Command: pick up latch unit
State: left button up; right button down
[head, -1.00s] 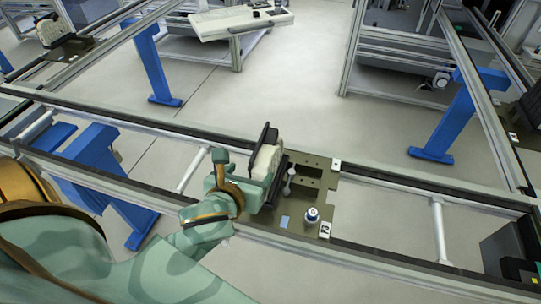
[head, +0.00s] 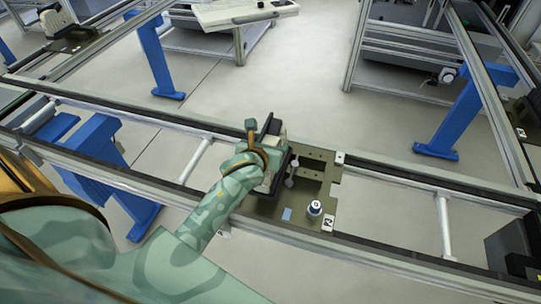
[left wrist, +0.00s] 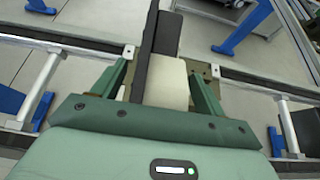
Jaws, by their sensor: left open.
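A cream block with a black upright plate, which looks like the latch unit (head: 277,152), stands on a dark olive pallet (head: 262,208) on the rail line. My left gripper (head: 261,146) is open over the block and hides part of it in the head view. In the left wrist view the cream block (left wrist: 167,84) lies between the two spread green fingers of the left gripper (left wrist: 160,88), and the black plate (left wrist: 152,62) rises behind and to its left. Contact with the fingers cannot be made out. My right gripper is not in view.
Rails (head: 420,180) run along both sides. A black box (head: 512,250) stands at the right. Blue legs (head: 440,125) stand beyond.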

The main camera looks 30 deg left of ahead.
pick_arm(q)
jog(key=shift+s, duration=0.1)
jog(key=c, duration=0.5)
grip_shut()
jog(key=shift+r, duration=0.1)
